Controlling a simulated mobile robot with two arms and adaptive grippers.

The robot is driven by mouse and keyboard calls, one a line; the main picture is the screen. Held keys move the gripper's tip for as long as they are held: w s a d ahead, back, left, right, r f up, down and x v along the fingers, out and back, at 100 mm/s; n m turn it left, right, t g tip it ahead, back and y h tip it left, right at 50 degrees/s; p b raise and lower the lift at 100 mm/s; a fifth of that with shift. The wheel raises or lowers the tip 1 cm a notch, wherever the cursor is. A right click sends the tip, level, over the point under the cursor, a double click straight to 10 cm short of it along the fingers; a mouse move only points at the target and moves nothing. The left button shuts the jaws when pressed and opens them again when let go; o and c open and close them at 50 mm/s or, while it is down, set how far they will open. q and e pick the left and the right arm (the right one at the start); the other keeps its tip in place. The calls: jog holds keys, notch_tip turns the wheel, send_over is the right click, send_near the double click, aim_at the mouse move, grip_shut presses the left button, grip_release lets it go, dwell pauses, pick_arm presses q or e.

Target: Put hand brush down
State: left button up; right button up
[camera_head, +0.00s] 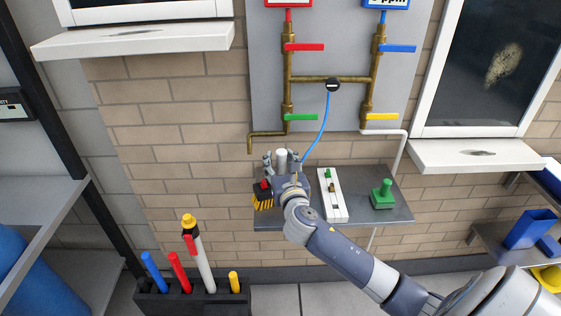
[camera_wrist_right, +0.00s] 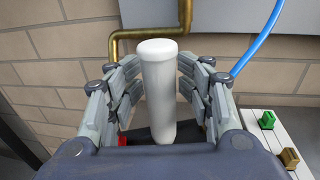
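The hand brush (camera_head: 263,202) shows as yellow bristles under a black and red body at the left end of the grey shelf (camera_head: 385,218). My right gripper (camera_head: 281,160) is just right of it and partly hides that end. Its fingers stand apart on both sides of an upright white cylinder (camera_head: 281,155), with small gaps beside it in the head view. In the right wrist view the white cylinder (camera_wrist_right: 162,90) rises between the fingers from a dark base with a red patch. I cannot tell whether the cylinder is joined to the brush. My left gripper is out of view.
A white strip (camera_head: 331,203) with small green and brown blocks and a green stamp-like object (camera_head: 382,194) stand to the right on the shelf. Brass pipes with coloured valve handles and a blue hose (camera_head: 325,125) are above. A black holder (camera_head: 190,300) with coloured tubes is at lower left.

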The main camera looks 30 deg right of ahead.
jog(key=shift+r, duration=0.15)
jog(key=v, duration=1.2)
